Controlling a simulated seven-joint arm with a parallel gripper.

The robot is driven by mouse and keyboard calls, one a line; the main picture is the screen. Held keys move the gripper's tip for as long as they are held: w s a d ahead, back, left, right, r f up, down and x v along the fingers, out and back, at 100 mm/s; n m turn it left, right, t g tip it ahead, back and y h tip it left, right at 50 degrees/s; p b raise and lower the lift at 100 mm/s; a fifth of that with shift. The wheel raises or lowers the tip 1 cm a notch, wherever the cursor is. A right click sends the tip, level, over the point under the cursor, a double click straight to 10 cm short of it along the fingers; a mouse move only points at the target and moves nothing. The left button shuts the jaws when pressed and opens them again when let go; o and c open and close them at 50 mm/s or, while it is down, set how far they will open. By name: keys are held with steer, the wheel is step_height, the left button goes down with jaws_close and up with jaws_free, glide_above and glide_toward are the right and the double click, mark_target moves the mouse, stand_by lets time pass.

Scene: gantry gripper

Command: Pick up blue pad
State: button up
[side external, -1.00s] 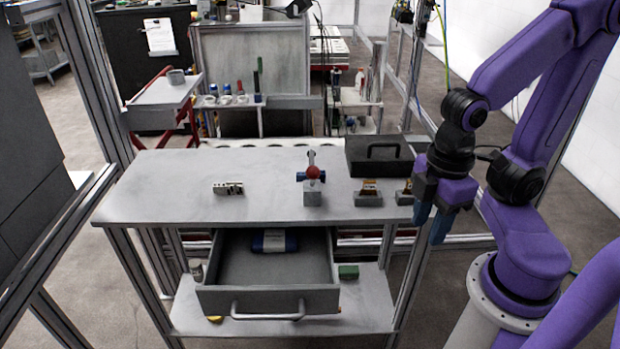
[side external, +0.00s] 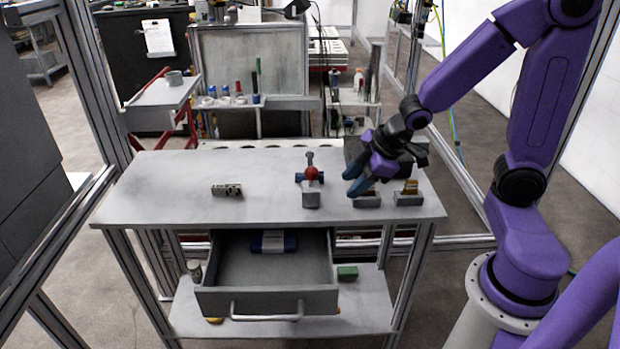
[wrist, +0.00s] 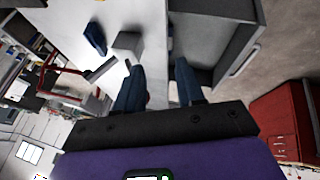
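A flat blue-and-white item (side external: 273,241), which looks like the blue pad, lies at the back of the open drawer (side external: 267,300) in the side view. My gripper (side external: 370,176) is over the right part of the tabletop, above and right of the drawer, and well apart from the pad. In the wrist view my gripper's two blue fingers (wrist: 160,85) are spread with nothing between them. The wrist view also shows a blue piece (wrist: 95,38) beside a grey block (wrist: 127,45); I cannot tell which object it is.
On the bench (side external: 150,190) stand a fixture with a red ball (side external: 311,174), a small metal block (side external: 227,190) and holders (side external: 408,195) at the right. My gripper partly covers a black case there. A green block (side external: 347,272) is on the lower shelf. The left tabletop is clear.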

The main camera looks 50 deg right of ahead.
steer(key=w+d+f+t+y, duration=0.1)
steer(key=w+d+t+y, duration=0.15)
steer(key=d, duration=0.45)
steer(key=w+d+f+t+y, duration=0.1)
steer(key=w+d+t+y, duration=0.15)
steer(key=d, duration=0.45)
glide_toward(298, 177)
steer(key=shift+w+d+f+m, duration=0.3)
steer(key=shift+d+f, duration=0.05)
steer(key=shift+d, duration=0.1)
steer(key=shift+x, duration=2.65)
steer(key=shift+f, duration=0.15)
steer(key=shift+s, duration=0.1)
jaws_close()
